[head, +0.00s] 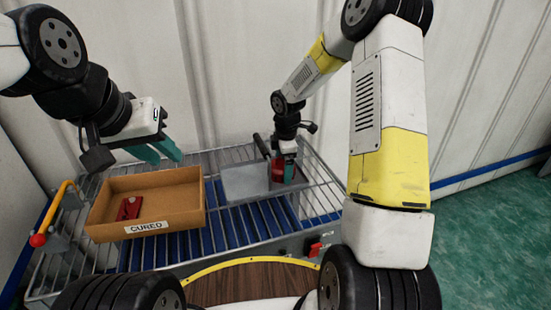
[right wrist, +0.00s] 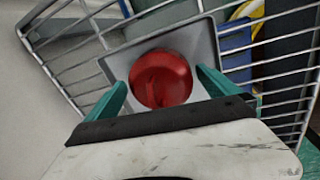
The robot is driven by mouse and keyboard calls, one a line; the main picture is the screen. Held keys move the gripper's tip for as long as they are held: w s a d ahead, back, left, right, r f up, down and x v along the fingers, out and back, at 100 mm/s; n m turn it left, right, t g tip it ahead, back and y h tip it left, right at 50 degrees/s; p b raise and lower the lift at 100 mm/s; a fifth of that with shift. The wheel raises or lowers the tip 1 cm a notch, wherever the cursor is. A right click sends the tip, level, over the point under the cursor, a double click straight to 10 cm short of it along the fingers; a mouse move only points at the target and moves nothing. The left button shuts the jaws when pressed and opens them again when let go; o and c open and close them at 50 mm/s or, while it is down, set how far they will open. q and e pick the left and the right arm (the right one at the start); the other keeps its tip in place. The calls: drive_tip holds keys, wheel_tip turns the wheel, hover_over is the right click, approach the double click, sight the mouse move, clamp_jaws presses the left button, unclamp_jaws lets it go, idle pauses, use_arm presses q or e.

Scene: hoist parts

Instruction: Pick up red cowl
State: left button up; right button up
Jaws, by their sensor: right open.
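The red cowl (right wrist: 161,78) is a round red part with a raised rib, resting on a grey tray (right wrist: 120,65) in the right wrist view. My right gripper (right wrist: 163,88) is open, its teal fingers on either side of the cowl with a gap to each. In the head view the cowl (head: 277,172) is partly hidden behind my right gripper (head: 287,172), at the right end of the grey tray (head: 240,184). My left gripper (head: 169,157) is open and empty above the back of a brown box.
The brown box (head: 178,224), labelled CURED, holds a small red part (head: 130,208). It stands on a wire rack (head: 225,235) left of the tray. A yellow handle with a red ball (head: 38,240) stands at the left. A red switch (head: 314,249) is on the front edge.

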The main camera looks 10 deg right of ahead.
drive_tip(key=c, duration=1.4)
drive_tip(key=shift+r, duration=0.1)
